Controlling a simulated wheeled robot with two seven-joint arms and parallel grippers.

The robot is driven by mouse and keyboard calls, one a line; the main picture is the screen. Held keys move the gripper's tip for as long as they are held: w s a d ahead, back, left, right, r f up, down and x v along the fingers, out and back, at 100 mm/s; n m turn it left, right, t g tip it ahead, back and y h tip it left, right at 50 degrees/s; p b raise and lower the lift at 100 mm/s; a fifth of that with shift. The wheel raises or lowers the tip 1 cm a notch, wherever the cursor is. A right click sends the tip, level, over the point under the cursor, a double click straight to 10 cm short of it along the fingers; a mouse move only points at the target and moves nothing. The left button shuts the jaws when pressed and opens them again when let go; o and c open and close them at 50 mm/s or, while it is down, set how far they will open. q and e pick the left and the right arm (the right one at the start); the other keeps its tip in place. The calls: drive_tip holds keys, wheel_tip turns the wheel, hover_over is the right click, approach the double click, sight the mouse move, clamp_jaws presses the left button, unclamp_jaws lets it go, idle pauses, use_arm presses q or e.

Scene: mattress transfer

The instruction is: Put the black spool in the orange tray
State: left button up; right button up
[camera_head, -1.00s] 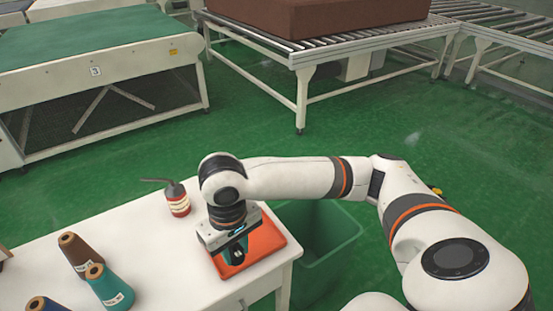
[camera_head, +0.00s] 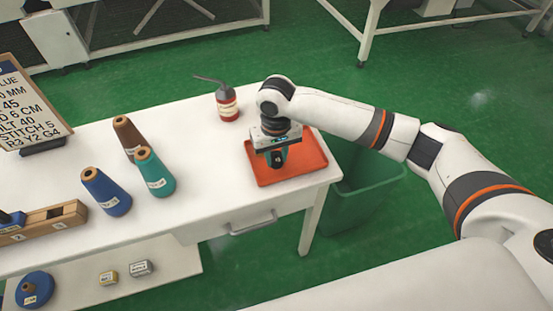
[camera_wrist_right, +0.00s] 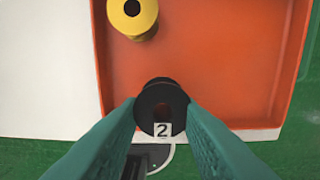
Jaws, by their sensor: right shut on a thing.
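My right gripper (camera_head: 279,160) is over the orange tray (camera_head: 315,157), which lies at the right end of the white table. In the right wrist view the fingers (camera_wrist_right: 162,122) are shut on the black spool (camera_wrist_right: 158,92), which has a label "2". The spool shows over the tray (camera_wrist_right: 215,65), near its edge; I cannot tell if it touches the tray floor. A yellow spool (camera_wrist_right: 138,22) is in the tray in the wrist view; the arm hides it in the head view. My left gripper is not in view.
Brown (camera_head: 127,135), teal (camera_head: 153,172) and blue (camera_head: 105,192) cones stand left on the white table (camera_head: 200,215). A red oil can (camera_head: 227,104) is behind the tray. A wooden rack (camera_head: 60,217) and a sign (camera_head: 30,105) are farther left. A green bin (camera_head: 365,200) stands right of the table.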

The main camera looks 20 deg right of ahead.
drive_tip(key=shift+f, duration=1.15)
drive_tip(key=o, duration=0.9)
drive_tip(key=shift+f, duration=0.1)
drive_tip(key=shift+o, duration=0.2)
wheel_tip(320, 180, up, 12)
